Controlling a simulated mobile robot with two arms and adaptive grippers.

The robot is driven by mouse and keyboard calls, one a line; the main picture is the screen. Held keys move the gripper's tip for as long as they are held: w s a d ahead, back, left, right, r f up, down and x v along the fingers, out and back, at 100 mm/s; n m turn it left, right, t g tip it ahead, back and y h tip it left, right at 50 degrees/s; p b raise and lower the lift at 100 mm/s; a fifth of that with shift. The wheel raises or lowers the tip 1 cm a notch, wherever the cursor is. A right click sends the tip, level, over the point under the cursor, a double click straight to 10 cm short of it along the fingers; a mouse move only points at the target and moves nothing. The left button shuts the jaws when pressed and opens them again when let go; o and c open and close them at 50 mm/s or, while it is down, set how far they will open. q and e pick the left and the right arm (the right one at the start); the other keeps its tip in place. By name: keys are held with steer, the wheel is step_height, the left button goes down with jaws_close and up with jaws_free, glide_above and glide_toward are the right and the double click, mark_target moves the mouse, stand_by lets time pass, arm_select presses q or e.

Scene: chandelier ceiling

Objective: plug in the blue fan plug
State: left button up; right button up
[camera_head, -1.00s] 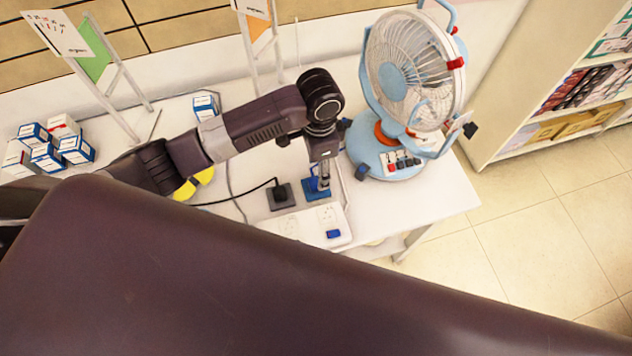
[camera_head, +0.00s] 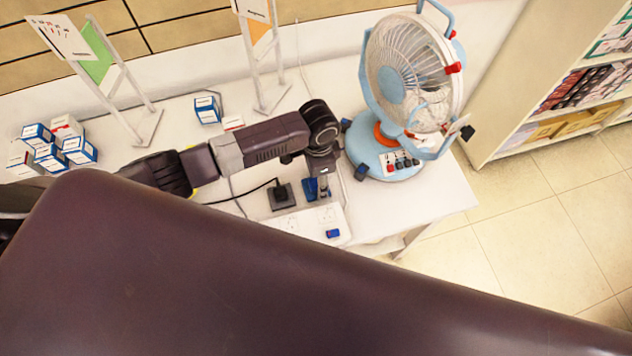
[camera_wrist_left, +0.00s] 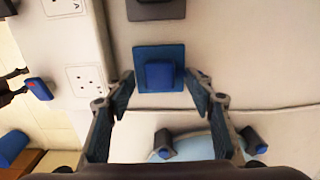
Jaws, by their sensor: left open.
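The blue plug (camera_wrist_left: 160,75) stands on a square blue base on the white table, in the middle of the left wrist view. In the head view the blue base (camera_head: 311,189) shows beside my left gripper (camera_head: 324,186), which partly hides it. In the left wrist view my left gripper (camera_wrist_left: 160,88) is open, with one finger on each side of the plug and gaps between. The white socket strip (camera_head: 290,226) lies in front, with sockets also in the left wrist view (camera_wrist_left: 88,80). The blue fan (camera_head: 410,85) stands to the right. My right gripper is not in view.
A black plug (camera_head: 281,195) with a cable stands just left of the blue base. A blue switch (camera_head: 333,233) sits on the strip's end. Small boxes (camera_head: 60,146) and sign stands (camera_head: 125,90) are at the left and back. A shelf (camera_head: 560,90) is at right.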

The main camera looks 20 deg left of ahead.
arm_select(q)
steer(key=shift+f, duration=0.1)
steer(key=shift+c, duration=0.9)
steer(key=c, duration=1)
step_height(320, 180, up, 20)
steer(key=shift+r+b, duration=0.1)
steer(key=shift+b, duration=0.95)
